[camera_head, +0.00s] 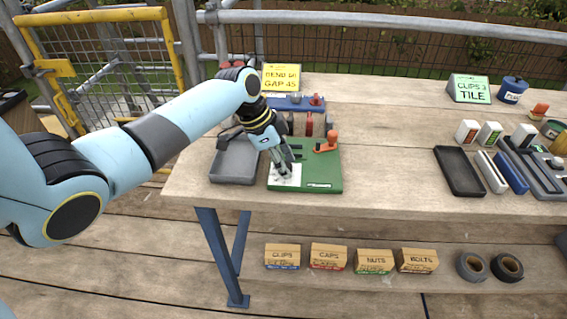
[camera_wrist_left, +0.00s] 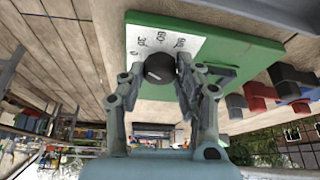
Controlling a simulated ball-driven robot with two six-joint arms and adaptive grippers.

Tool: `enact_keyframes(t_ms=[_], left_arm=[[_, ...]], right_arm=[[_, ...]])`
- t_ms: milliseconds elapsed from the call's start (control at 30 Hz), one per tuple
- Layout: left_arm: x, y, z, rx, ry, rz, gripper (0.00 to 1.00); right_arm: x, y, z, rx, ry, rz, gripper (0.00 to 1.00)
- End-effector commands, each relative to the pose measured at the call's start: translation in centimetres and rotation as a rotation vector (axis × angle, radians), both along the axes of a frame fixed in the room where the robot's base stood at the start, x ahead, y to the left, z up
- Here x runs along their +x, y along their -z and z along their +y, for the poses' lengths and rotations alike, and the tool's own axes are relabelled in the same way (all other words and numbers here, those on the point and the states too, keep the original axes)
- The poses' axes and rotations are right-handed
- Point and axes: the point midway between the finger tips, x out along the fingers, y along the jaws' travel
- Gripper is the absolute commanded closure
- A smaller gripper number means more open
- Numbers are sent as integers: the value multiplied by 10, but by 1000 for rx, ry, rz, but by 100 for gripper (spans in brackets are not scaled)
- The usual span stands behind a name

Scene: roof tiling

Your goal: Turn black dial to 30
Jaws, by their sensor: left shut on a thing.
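The black dial (camera_wrist_left: 159,68) sits on a white scale plate (camera_wrist_left: 165,37) with printed numbers, on a green board (camera_wrist_left: 235,48). In the left wrist view my left gripper (camera_wrist_left: 160,75) has one finger on each side of the dial and is shut on it. A pale line marks the dial's face. In the head view the gripper (camera_head: 285,174) reaches down to the white plate (camera_head: 290,182) on the green board (camera_head: 325,178), and it hides the dial. My right gripper is in neither view.
An orange-red handle (camera_head: 326,142) stands on the green board's far side. A grey tray (camera_head: 235,162) lies just left of the board. The bench (camera_head: 390,160) is clear right of the board, up to a black tray (camera_head: 459,172).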

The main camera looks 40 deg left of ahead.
Motion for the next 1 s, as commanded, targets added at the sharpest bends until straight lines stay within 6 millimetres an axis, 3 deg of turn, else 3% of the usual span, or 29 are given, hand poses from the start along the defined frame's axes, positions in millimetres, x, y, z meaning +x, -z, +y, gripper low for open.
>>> enact_keyframes(t_ms=[667, 700, 833, 1000], left_arm=[[1, 0, 0, 1, 69, -1, 100], [1, 0, 0, 1, 68, -1, 64], [1, 0, 0, 1, 68, -1, 47], [0, 0, 0, 1, 68, -1, 46]], right_arm=[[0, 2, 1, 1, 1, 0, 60], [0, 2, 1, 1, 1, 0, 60], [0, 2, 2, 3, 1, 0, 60], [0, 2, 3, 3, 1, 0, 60]])
